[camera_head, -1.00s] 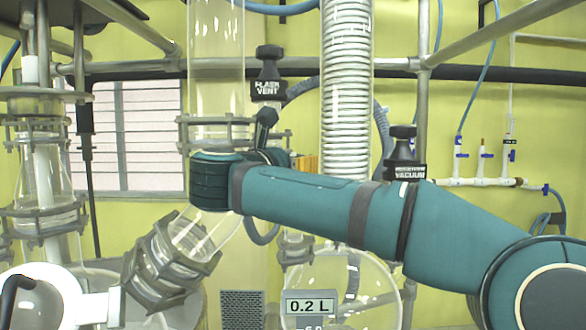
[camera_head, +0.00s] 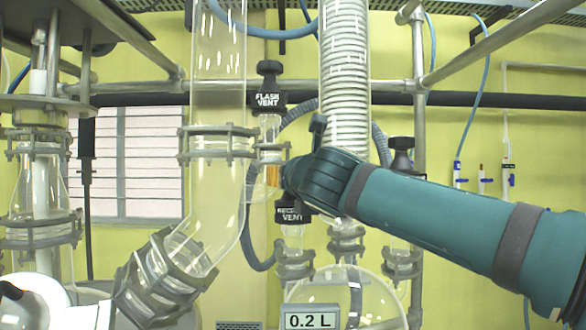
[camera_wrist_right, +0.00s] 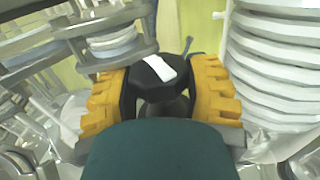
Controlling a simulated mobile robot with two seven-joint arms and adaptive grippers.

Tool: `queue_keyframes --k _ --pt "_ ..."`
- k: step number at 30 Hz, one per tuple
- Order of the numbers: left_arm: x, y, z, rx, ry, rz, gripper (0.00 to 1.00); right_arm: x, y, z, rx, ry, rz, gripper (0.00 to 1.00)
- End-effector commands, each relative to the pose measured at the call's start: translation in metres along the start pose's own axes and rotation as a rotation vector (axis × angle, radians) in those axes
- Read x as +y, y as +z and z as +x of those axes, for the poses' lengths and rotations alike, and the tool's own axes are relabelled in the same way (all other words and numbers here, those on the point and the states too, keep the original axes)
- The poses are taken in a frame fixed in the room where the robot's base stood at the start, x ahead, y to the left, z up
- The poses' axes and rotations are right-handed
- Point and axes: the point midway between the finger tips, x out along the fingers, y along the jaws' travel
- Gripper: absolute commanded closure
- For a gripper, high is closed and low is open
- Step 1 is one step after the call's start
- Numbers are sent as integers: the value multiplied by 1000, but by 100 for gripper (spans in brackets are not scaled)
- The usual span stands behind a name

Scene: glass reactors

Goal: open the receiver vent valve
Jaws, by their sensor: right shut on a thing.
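The receiver vent valve (camera_head: 292,213) is a black valve with a white-lettered label, partly hidden behind my right arm. It stands on a glass neck above the round receiver flask (camera_head: 345,290). My right gripper (camera_head: 277,183) is at the top of this valve, largely hidden by its own wrist in the head view. In the right wrist view, the yellow ridged fingers of my right gripper (camera_wrist_right: 157,88) are shut on the black knob (camera_wrist_right: 148,75), one on each side. A white mark lies on top of the knob. My left gripper is not in view.
The flash vent valve (camera_head: 268,90) stands just above and behind. A wide glass tube (camera_head: 217,130) with a metal clamp is left of the gripper, and the coiled condenser (camera_head: 345,80) is to the right. The vacuum valve (camera_head: 401,158) stands further right.

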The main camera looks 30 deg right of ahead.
Motion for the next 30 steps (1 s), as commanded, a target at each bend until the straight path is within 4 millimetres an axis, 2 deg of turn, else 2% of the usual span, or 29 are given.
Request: queue_keyframes --k 1,3,9,26,27,29,30 --pt "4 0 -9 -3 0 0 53 0 3 0 4 26 0 84" --pt "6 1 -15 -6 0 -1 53 0 3 0 4 59 0 84" --pt "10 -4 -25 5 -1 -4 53 0 1 0 3 124 0 84" --pt "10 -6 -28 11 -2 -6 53 0 -2 1 4 151 -2 84" --pt "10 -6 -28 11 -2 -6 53 0 -2 1 4 151 -2 36" --pt "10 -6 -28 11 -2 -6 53 0 -2 1 4 151 -2 16" --pt "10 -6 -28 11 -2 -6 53 0 -2 1 4 150 -2 16"
